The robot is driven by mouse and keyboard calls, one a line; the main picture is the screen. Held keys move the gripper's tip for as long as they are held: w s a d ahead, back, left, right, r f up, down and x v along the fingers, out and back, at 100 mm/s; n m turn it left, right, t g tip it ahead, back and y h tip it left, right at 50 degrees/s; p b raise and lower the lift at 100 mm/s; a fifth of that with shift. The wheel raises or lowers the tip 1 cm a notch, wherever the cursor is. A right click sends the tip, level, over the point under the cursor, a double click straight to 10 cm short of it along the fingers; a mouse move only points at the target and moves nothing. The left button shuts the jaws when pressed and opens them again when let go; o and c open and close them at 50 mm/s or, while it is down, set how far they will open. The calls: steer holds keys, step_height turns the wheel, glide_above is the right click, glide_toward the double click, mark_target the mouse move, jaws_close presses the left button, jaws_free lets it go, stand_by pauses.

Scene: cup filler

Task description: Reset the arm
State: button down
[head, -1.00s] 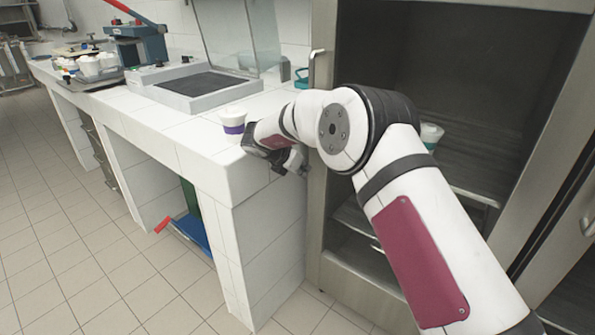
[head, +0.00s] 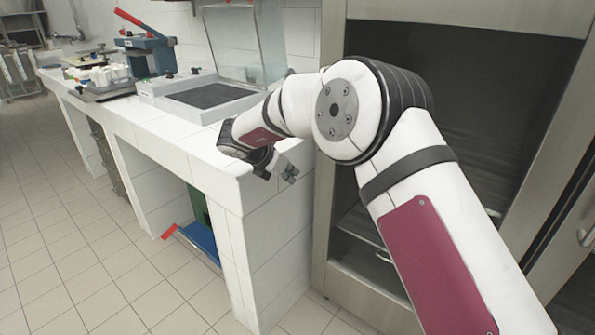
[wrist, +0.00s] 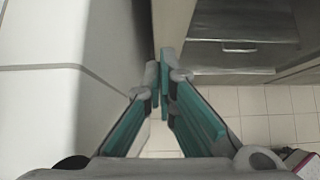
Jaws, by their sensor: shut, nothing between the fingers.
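My gripper (head: 280,172) is at the right end of the white tiled counter (head: 180,137), beside its front corner. In the wrist view its two teal fingers (wrist: 165,78) come together at the tips with nothing between them. My arm reaches across the front of the open steel cabinet and hides part of it and of the counter's right end. No cup shows at the gripper.
A grey machine with a dark top (head: 208,95) and a clear glass guard (head: 242,45) stands on the counter. A blue press with a red lever (head: 148,52) and several white cups (head: 110,75) are farther left. The tiled floor (head: 80,230) at left is clear.

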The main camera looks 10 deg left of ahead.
step_height(320, 180, up, 27)
steer(key=s+d+n+t+y, duration=0.2)
steer(key=n+t+y, duration=0.5)
steer(key=n, duration=1.1)
steer(key=s+d+n+g+y, duration=0.2)
steer(key=s+d+n, duration=0.1)
steer(key=s+n, duration=0.4)
steer(key=s+d+n+g+y, duration=0.25)
steer(key=s+n, duration=0.25)
steer(key=s, duration=0.3)
steer(key=s+d+f+n+g+h, duration=0.25)
steer(key=s+d+f+n, duration=0.35)
steer(key=s, duration=0.6)
steer(key=s+d+f+n+g+h, duration=0.2)
steer(key=s+d+f+g, duration=0.15)
steer(key=s+d, duration=0.75)
steer(key=s+d+f+n+g+h, duration=0.25)
steer(key=s+d+f+n, duration=0.2)
steer(key=s, duration=0.95)
step_height(320, 180, up, 21)
steer(key=t+p, duration=0.2)
steer(key=p, duration=1.7)
steer(key=shift+w+f+t, duration=0.15)
steer(key=shift+f+t, duration=0.05)
steer(key=shift+t, duration=0.2)
